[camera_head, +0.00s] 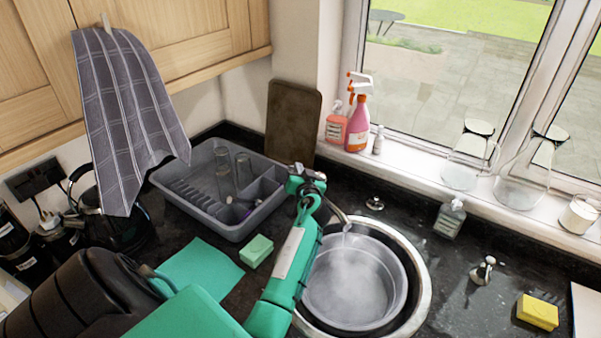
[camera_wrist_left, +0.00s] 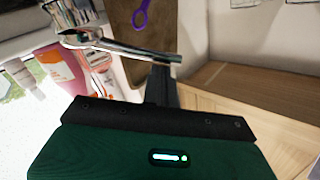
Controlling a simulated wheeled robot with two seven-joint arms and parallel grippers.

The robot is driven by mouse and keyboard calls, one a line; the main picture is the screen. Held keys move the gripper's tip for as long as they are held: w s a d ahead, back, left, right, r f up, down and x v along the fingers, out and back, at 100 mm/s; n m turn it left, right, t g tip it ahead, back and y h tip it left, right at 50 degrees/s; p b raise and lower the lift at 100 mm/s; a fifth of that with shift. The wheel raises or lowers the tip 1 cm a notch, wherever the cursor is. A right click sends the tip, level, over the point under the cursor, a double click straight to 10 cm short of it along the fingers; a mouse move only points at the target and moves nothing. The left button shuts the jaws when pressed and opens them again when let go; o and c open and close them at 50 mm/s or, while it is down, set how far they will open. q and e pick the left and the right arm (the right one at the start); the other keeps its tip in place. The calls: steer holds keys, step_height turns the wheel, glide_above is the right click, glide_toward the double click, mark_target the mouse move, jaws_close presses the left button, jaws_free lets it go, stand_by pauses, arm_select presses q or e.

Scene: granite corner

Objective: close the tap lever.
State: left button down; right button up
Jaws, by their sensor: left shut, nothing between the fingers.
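The tap's curved metal spout (camera_head: 338,213) shows in the head view just right of my left gripper (camera_head: 309,186), over a grey bowl (camera_head: 398,262) in the round sink. The bowl's inside looks pale and cloudy. My left gripper is shut and empty at the tap and hides much of its body and lever in the head view. In the left wrist view, a shiny metal bar of the tap (camera_wrist_left: 115,46) runs across near the dark fingers (camera_wrist_left: 162,85). The fingertips overlap its right end; I cannot tell whether they touch. My right gripper is not in view.
A grey dish rack (camera_head: 205,205) stands left of the tap, with a brown board (camera_head: 292,120) behind. A green sponge (camera_head: 257,250) lies beside my forearm.

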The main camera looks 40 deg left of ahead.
arm_select(q)
steer(key=f+n+b, duration=0.1)
steer(key=b, duration=0.1)
steer(key=s+f+n+b, duration=0.1)
steer(key=b, duration=0.2)
steer(key=shift+a, duration=0.35)
